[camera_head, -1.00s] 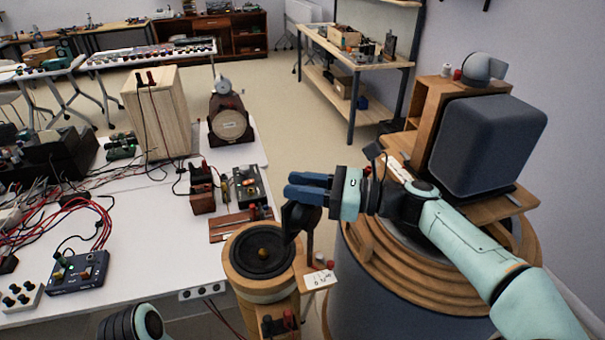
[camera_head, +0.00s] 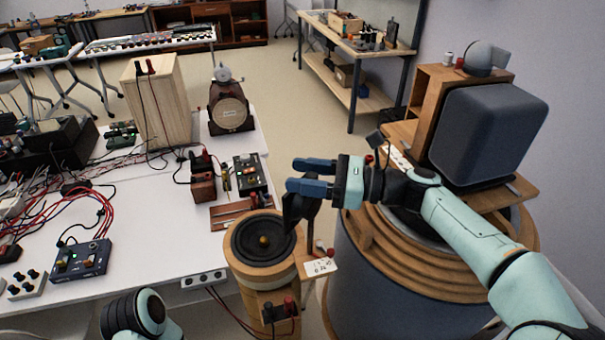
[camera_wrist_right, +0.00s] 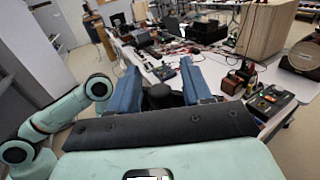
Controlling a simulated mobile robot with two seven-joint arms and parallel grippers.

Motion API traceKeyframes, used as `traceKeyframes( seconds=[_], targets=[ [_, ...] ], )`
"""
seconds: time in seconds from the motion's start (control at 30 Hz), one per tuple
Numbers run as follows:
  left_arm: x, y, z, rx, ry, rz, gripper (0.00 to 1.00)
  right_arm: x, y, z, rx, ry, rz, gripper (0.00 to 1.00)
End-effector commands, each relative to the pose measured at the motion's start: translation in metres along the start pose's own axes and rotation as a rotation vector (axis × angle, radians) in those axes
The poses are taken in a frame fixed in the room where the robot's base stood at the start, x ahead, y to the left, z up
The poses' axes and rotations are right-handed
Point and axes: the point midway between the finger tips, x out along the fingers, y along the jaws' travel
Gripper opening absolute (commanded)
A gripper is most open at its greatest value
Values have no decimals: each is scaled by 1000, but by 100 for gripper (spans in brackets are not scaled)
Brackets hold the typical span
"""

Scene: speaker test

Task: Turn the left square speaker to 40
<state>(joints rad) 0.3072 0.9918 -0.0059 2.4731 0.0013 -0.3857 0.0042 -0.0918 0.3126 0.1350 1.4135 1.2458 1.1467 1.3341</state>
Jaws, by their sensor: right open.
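A grey, rounded square speaker (camera_head: 487,135) stands on a wooden top at the right. A tall pale wooden box (camera_head: 158,105) with terminals on top stands on the white table; I cannot tell whether it is a speaker. I cannot tell which the task calls the left square speaker.
A round black speaker (camera_head: 263,240) on a wooden cylinder stands close below the right gripper. Wires and a blue control box (camera_head: 82,258) lie on the white table (camera_head: 150,235). Open floor (camera_head: 300,115) lies behind.

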Motion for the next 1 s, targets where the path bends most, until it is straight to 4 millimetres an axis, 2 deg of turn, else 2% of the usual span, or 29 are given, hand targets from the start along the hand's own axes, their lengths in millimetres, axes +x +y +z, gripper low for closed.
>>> traceKeyframes(
  seconds=[0.17, 0.4, 0.53, 0.7, 1.0],
  targets=[
    [3, -1, 1, 0, -2, -1, 45, -31, -1, -1, -1, 1, -6, 49],
    [5, -2, 2, -1, -3, -1, 45, -86, -1, -1, 0, 2, -7, 49],
    [5, -2, 2, -1, -3, -1, 45, -109, -1, -1, 1, 2, -5, 49],
    [5, -2, 1, -1, -3, -1, 45, -126, 0, 0, 0, 1, -3, 49],
    [5, -2, 1, -1, -3, -1, 45, -129, 0, 0, 0, 1, -1, 49]
  ],
)
